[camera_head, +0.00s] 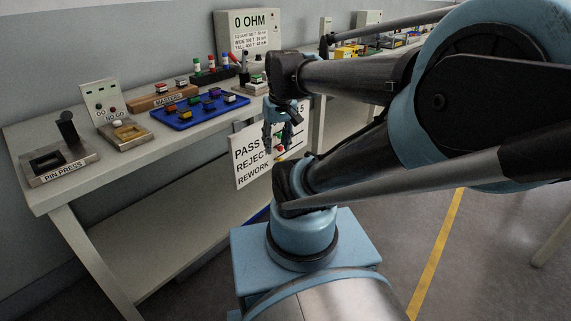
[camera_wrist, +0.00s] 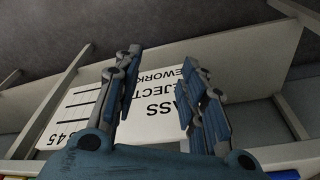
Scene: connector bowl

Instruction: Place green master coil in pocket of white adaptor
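My gripper (camera_head: 281,147) hangs fingers-down in front of the bench's front edge, beside the hanging sign. In the wrist view its two fingers (camera_wrist: 163,66) are spread apart with nothing between them. Small coils sit on the wooden MASTERS block (camera_head: 163,101) on the bench; which one is the green master is too small to tell surely. A pale block (camera_head: 251,89) with a small dark part on it stands under the 0 OHM meter, and may be the white adaptor; its pocket cannot be made out. Neither coil nor adaptor shows in the wrist view.
A blue tray (camera_head: 196,118) holds several coloured coils. The GO/NO GO fixture (camera_head: 123,134) and PIN PRESS (camera_head: 57,164) stand left. Colour-capped bottles (camera_head: 211,65) and the 0 OHM meter (camera_head: 247,31) stand behind. The PASS/REJECT/REWORK sign (camera_head: 248,166) hangs at the bench front.

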